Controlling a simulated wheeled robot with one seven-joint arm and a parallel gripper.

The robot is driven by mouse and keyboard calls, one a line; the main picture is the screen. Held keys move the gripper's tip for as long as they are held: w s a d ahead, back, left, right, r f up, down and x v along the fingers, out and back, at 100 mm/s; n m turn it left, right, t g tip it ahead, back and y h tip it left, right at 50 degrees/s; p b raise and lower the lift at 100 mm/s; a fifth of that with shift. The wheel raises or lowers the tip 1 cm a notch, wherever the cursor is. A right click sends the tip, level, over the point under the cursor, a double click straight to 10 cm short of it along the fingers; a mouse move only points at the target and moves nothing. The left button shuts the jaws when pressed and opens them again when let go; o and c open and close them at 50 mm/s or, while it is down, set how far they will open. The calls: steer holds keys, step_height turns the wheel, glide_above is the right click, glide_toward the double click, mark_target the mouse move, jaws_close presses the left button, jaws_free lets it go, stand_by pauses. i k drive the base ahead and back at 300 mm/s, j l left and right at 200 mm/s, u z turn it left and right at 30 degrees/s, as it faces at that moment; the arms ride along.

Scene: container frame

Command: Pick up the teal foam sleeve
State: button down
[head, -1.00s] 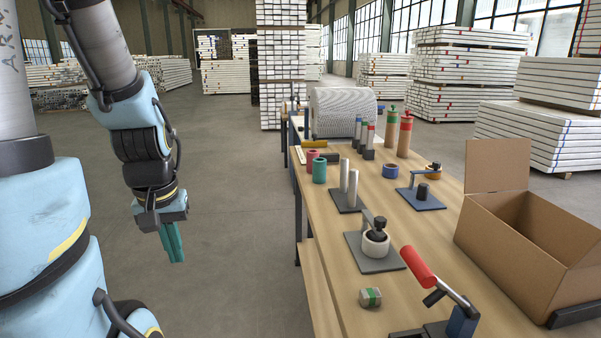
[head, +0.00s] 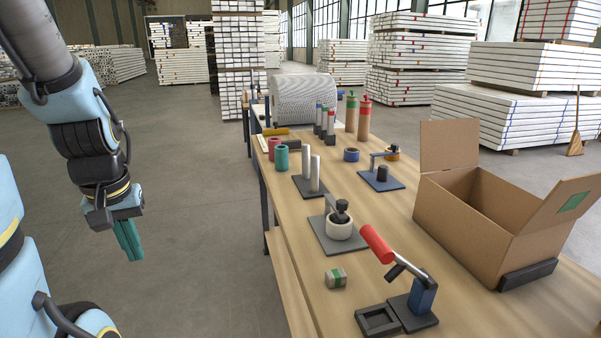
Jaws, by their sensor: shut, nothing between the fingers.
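My gripper (head: 131,250) hangs pointing down over the floor, left of the bench and well apart from the sleeve. Its teal fingers are together with nothing between them.
The workbench (head: 300,215) holds a two-post stand (head: 311,185), a roll on a grey plate (head: 340,228), a red-handled lever clamp (head: 392,258), and a small wrapped block (head: 336,278). An open cardboard box (head: 465,220) stands at right. The floor left of the bench is clear.

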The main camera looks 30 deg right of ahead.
mark_target(280, 152)
steer(key=i+l+z, duration=0.25)
steer(key=i, duration=0.85)
steer(key=i+j+z, duration=0.1)
steer(key=i+z, duration=0.15)
steer(key=i, duration=0.85)
